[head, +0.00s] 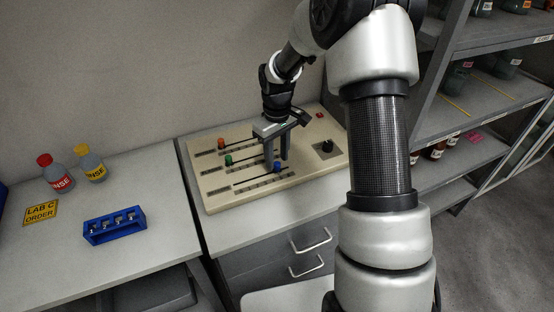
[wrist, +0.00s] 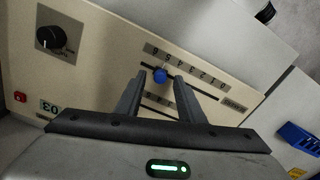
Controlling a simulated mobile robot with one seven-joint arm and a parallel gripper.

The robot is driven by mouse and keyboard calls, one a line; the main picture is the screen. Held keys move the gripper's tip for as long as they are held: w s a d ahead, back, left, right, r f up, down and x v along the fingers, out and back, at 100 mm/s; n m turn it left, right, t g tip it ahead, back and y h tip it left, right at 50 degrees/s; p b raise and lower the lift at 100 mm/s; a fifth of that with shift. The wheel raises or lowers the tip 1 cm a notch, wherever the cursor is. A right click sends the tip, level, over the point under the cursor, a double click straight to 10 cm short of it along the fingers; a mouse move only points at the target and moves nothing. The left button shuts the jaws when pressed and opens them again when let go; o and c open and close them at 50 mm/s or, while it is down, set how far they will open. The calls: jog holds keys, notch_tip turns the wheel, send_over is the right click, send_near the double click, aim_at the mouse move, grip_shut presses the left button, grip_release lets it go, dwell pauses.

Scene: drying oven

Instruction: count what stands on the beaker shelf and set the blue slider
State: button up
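The blue slider (head: 277,167) is the front knob on a beige control panel (head: 215,203), near the right end of its track. In the wrist view the blue knob (wrist: 160,75) lies between the two fingertips, with a visible gap on each side. My gripper (head: 278,158) is open above the panel, pointing down; it also shows in the wrist view (wrist: 162,76). The scale digits (wrist: 190,62) are upside down there and hard to read. A shelf rack (head: 490,95) at the right holds dark glassware (head: 458,76); my arm hides part of it, and its labels are too small to read.
An orange-red slider (head: 221,144) and a green slider (head: 228,160) sit behind the blue one. A black dial (head: 325,147) is at the panel's right. Two wash bottles (head: 91,164), a sign (head: 41,212) and a blue rack (head: 114,226) stand on the left bench.

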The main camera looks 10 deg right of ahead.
aim_at(262, 176)
jog(key=shift+f, duration=0.7)
grip_shut()
jog(key=shift+s+a+b, duration=0.2)
jog(key=shift+s+a, duration=0.05)
jog(key=shift+a, duration=1.05)
jog(key=shift+s+a+b, duration=0.15)
jog(key=shift+s+a, duration=0.1)
jog(key=shift+a, duration=1)
grip_release()
jog(key=shift+r, duration=0.1)
